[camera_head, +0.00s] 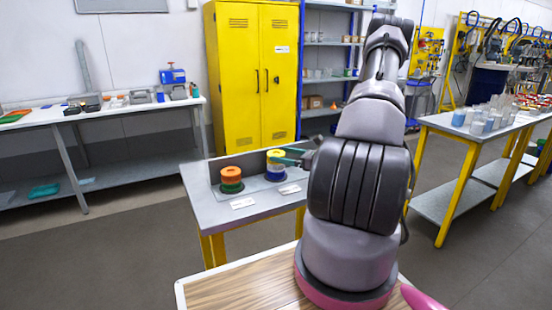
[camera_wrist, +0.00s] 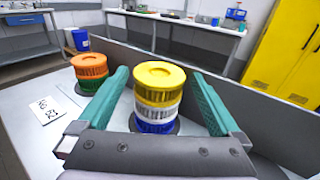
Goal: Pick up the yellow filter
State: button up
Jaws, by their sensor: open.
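The yellow filter (camera_wrist: 160,79) is the top of a stack in the wrist view, with a white filter (camera_wrist: 158,112) and a blue filter (camera_wrist: 156,126) below it. The stack also shows in the head view, where the yellow filter (camera_head: 275,156) is on top. My gripper (camera_wrist: 164,88) is open, with one green finger on each side of the stack. The fingers look apart from the yellow filter. In the head view my gripper (camera_head: 288,157) reaches the stack from the right and is partly hidden by my arm.
A second stack, an orange filter (camera_wrist: 90,66) over a green one (camera_wrist: 91,83), stands to the left on the same grey table (camera_head: 216,212). A white label (camera_wrist: 46,110) lies before it. A low grey wall (camera_wrist: 250,105) runs behind the stacks. A yellow cabinet (camera_head: 236,75) stands beyond.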

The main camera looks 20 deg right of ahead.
jog(key=shift+x, duration=0.8)
jog(key=c, duration=1.1)
